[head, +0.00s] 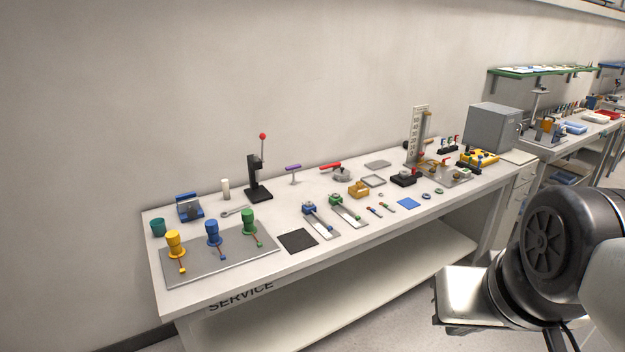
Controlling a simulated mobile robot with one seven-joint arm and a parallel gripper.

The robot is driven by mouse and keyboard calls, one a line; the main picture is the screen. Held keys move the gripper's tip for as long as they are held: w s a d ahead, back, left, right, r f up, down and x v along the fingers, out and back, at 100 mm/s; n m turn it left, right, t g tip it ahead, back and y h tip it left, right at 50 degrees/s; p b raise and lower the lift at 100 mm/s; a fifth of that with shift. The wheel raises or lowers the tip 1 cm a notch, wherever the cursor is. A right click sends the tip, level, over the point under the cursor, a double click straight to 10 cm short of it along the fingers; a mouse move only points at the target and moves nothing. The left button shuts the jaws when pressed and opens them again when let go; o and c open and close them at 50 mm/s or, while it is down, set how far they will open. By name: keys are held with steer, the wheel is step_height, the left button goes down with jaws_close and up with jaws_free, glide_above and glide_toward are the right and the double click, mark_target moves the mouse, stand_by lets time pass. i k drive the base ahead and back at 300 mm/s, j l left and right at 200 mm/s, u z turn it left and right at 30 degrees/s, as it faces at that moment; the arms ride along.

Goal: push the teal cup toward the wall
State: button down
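The teal cup (158,227) stands upright at the far left end of the white service table (300,262), near its left edge. The plain grey wall (130,110) rises behind the table. A short strip of bare table top lies between the cup and the wall side. My arm shows at the lower right, well away from the cup and in front of the table. The fingertips of my gripper are not in the picture.
A grey plate (218,262) with yellow (174,243), blue (212,232) and green (248,221) valves lies in front of the cup. A blue-grey device (188,207) stands close to its right. A black lever press (258,180) is further right.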

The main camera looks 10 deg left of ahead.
mark_target(159, 228)
steer(key=j+z, duration=0.4)
steer(key=k+j+z, duration=0.2)
steer(key=j+z, duration=0.25)
steer(key=k+j+z, duration=0.15)
steer(key=j, duration=0.25)
steer(key=k+j+z, duration=0.15)
steer(key=j, duration=0.2)
steer(key=k+j+z, duration=0.15)
steer(key=j, duration=0.2)
steer(key=k+j, duration=0.3)
steer(key=j, duration=0.2)
steer(key=k+j+z, duration=0.15)
steer(key=j, duration=0.35)
steer(key=k+j, duration=0.4)
steer(key=k+j+z, duration=0.1)
steer(key=k+j, duration=0.2)
steer(key=j, duration=1.1)
